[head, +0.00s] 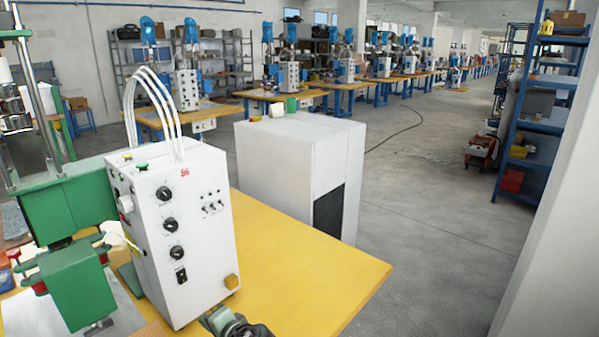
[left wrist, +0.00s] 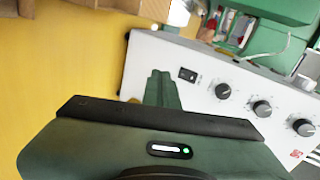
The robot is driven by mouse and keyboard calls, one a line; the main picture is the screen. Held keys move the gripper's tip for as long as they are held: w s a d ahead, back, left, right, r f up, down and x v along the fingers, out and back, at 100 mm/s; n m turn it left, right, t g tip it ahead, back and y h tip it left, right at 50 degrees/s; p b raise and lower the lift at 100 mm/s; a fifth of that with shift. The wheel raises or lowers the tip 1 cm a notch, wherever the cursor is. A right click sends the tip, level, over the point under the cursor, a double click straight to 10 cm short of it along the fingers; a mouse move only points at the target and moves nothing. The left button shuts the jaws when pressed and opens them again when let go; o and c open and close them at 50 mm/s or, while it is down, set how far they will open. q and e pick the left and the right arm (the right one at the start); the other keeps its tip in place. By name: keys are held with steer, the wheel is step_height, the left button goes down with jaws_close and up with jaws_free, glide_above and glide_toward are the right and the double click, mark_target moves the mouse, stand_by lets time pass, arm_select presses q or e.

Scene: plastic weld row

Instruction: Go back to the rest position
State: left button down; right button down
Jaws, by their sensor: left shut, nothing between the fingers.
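My left gripper (head: 222,318) shows at the bottom edge of the head view, just in front of the lower right corner of the white control box (head: 178,240). In the left wrist view its fingers (left wrist: 162,82) are together and hold nothing, with the control box face (left wrist: 215,85) and its black knobs beside them. I cannot tell whether the fingers touch the box. My right gripper is in neither view.
The box stands on a yellow tabletop (head: 290,255) beside a green welding press (head: 80,285). A white cabinet (head: 280,170) stands behind the table. Blue shelving (head: 540,120) is at the right. Grey floor (head: 440,240) lies open between.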

arm_select(q)
steer(key=s+f+n+g+h, duration=0.1)
steer(key=s+f, duration=0.2)
steer(key=s, duration=0.2)
steer(key=s+f+g+h, duration=0.1)
steer(key=s+f+h, duration=0.1)
steer(key=s, duration=0.3)
steer(key=s+f+n+g+h, duration=0.1)
steer(key=s+f, duration=0.3)
steer(key=s, duration=0.1)
steer(key=shift+s+d+f+n+h, duration=0.3)
steer(key=shift+s+d+f+h, duration=0.05)
steer(key=shift+s+f+h, duration=0.05)
steer(key=s+d+r+n+g+h, duration=0.1)
steer(key=s+d+h, duration=0.15)
steer(key=s, duration=0.65)
steer(key=s+d+r+n+g+h, duration=0.1)
steer(key=s+h, duration=0.2)
steer(key=s, duration=0.6)
step_height(320, 180, down, 27)
steer(key=s+g, duration=0.1)
steer(key=s+a+f+g+b, duration=0.1)
steer(key=s+a+f, duration=0.2)
steer(key=s+f, duration=1.4)
steer(key=shift+b, duration=0.3)
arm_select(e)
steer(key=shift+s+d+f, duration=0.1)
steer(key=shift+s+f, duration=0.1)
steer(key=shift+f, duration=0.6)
